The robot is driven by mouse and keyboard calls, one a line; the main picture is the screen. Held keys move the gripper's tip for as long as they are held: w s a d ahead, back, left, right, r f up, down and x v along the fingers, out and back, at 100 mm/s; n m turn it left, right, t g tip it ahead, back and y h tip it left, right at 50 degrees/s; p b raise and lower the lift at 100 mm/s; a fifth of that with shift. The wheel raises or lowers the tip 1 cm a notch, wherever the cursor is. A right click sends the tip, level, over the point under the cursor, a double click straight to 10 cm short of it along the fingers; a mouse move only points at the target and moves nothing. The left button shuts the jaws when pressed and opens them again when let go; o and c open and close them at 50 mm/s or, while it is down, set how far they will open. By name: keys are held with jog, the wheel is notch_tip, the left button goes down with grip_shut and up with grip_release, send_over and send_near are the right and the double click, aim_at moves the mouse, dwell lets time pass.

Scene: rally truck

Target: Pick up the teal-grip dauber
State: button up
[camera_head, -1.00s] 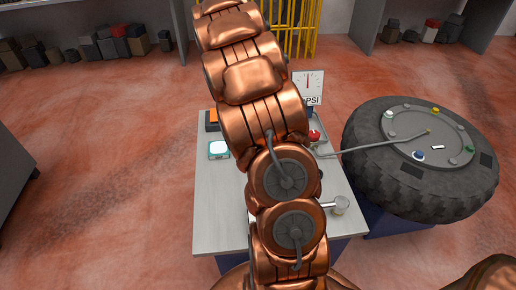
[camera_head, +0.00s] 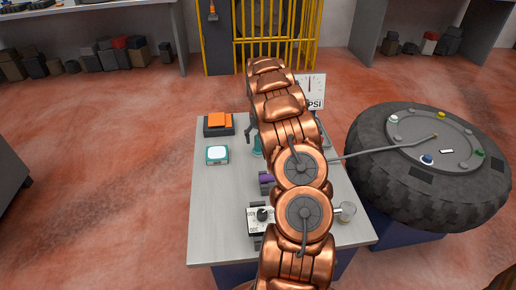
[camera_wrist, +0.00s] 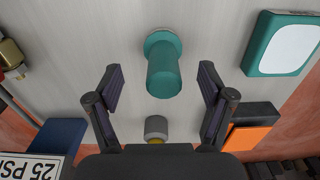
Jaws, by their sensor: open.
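The teal-grip dauber (camera_wrist: 164,72) stands on the grey table in the wrist view, its teal cylinder rising from a round base. In the head view only a teal sliver of it (camera_head: 257,147) shows beside my arm. My gripper (camera_wrist: 160,67) is open above the table, one finger on each side of the dauber in the wrist picture, with clear gaps. I cannot tell how far above it the fingertips are. In the head view my arm hides most of the gripper.
A teal box with a white top (camera_head: 217,154) and an orange-topped black block (camera_head: 218,122) stand on the table (camera_head: 213,205). A grey cylinder (camera_wrist: 156,124) stands near the dauber. A PSI sign (camera_head: 312,92) and a tyre (camera_head: 375,160) are at right.

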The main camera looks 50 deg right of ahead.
aim_at(258, 148)
jog(key=shift+w+a+f+b, duration=0.1)
jog(key=shift+f+b, duration=0.05)
jog(key=shift+f, duration=1.3)
jog(key=shift+w+a+f+b, duration=0.1)
jog(key=shift+f+b, duration=0.05)
jog(key=shift+f, duration=1.25)
jog(key=shift+c, duration=0.3)
jog(key=c, duration=1.2)
